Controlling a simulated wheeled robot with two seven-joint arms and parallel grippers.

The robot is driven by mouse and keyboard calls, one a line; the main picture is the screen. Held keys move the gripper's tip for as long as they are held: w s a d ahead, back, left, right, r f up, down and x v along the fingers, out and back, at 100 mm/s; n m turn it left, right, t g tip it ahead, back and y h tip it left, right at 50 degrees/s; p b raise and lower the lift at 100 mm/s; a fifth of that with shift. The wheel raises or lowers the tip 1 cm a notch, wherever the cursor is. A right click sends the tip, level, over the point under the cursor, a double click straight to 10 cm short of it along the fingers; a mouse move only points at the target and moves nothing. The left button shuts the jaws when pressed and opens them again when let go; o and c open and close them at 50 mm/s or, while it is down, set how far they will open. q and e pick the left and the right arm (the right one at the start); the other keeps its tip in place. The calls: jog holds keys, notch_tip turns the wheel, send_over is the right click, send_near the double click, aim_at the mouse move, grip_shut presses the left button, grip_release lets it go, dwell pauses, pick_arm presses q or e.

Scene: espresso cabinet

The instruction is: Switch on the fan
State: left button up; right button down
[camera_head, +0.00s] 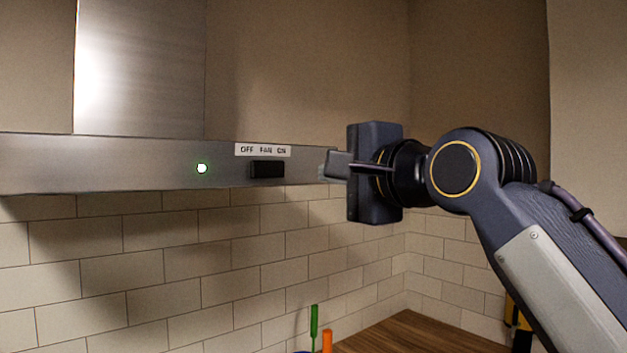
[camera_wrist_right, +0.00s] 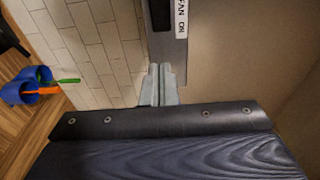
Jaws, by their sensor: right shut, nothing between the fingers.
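The steel range hood (camera_head: 120,165) spans the left and middle of the head view. On its front edge is a black fan switch (camera_head: 267,169), under the right part of a white label (camera_head: 263,150) reading OFF FAN ON. My right gripper (camera_head: 328,165) is shut and empty, just right of the switch with a small gap between. In the right wrist view its closed fingertips (camera_wrist_right: 160,72) point toward the hood's end, and the dark switch (camera_wrist_right: 160,14) and label (camera_wrist_right: 181,18) show above them. My left gripper is not in view.
A tiled wall (camera_head: 150,265) lies below the hood. A wooden counter (camera_head: 400,335) is at the lower right. Blue containers (camera_wrist_right: 18,92) with a green and an orange utensil stand below, well clear of the gripper. The space in front of the hood is free.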

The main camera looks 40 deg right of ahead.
jog(key=s+d+b, duration=0.1)
jog(key=s, duration=0.5)
jog(key=shift+r, duration=0.15)
jog(key=a+f+n+g+y, duration=0.1)
jog(key=a+f+n+g, duration=0.2)
jog(key=f, duration=1)
jog(key=a+f+n+g+y, duration=0.25)
jog(key=f+n, duration=0.25)
jog(key=f, duration=0.7)
jog(key=a+f+n+g, duration=0.2)
jog(key=f+n+g, duration=0.15)
jog(key=f, duration=0.95)
jog(key=s+a+f+n+g+y, duration=0.1)
jog(key=s+a+f+n, duration=0.1)
jog(key=f, duration=0.5)
jog(key=s+a+f+n+g+y, duration=0.1)
jog(key=s+a+f+n+g, duration=0.1)
jog(key=f, duration=0.6)
jog(key=s+a+n, duration=0.1)
jog(key=s+n, duration=0.1)
jog(key=s, duration=0.1)
jog(key=shift+s+a+f, duration=0.15)
jog(key=shift+s+a, duration=0.1)
jog(key=shift+s, duration=0.05)
